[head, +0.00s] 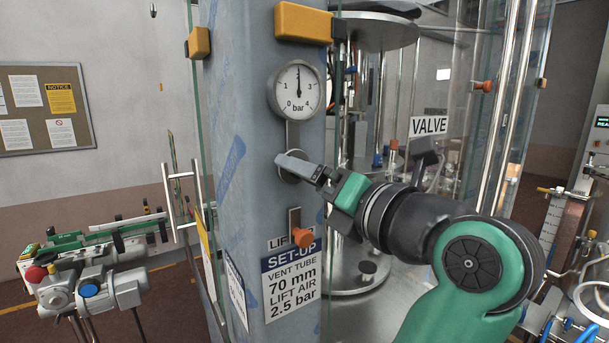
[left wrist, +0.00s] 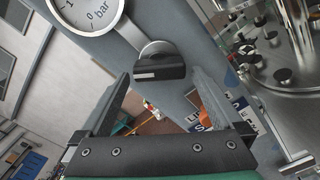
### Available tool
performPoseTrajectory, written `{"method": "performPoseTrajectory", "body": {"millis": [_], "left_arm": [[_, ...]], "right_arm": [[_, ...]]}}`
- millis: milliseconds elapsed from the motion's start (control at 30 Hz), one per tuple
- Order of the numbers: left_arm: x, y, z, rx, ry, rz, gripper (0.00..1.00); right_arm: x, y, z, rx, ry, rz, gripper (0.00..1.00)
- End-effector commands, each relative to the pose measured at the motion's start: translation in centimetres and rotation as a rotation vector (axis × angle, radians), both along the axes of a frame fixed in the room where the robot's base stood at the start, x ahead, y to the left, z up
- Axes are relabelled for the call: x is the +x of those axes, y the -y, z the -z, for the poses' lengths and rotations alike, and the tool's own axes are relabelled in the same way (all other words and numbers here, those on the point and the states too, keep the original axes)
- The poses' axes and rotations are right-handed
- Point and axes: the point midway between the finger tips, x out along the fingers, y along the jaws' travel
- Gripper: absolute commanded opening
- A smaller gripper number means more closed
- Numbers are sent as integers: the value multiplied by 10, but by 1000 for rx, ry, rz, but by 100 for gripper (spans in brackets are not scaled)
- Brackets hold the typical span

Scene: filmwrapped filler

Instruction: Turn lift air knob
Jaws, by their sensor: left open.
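The lift air knob (left wrist: 160,66) is a dark knob with a pale line, on a round metal plate below the pressure gauge. The gauge (head: 297,89) has its needle pointing about straight up, midway between 1 and 3 bar. My left gripper (head: 292,163) is at the knob, and its fingers cover most of the knob in the head view. In the left wrist view the gripper (left wrist: 161,77) is open, with one finger on each side of the knob and a gap to both. A set-up label (head: 291,285) reads lift air 2.5 bar. My right gripper is not in view.
An orange knob (head: 303,237) sticks out of the column just below. A black valve handle (head: 425,155) under a VALVE sign stands to the right. Glass panels and metal rods flank the grey column (head: 238,180). Orange blocks sit near its top.

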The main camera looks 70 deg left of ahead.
Motion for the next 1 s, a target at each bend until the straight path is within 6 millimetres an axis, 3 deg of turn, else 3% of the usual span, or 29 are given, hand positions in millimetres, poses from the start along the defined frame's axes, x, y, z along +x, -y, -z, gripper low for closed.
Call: {"method": "performPoseTrajectory", "body": {"millis": [133, 400, 833, 1000], "left_arm": [[-3, -15, 0, -1, 1, -1, 100], [-4, -17, 0, 0, 0, 0, 100], [-4, -17, 0, 1, 1, -1, 24], [-4, -17, -1, 0, -5, -1, 23]], "right_arm": [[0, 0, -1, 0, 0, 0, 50], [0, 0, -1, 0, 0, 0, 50], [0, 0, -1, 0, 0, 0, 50], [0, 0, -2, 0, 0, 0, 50]]}}
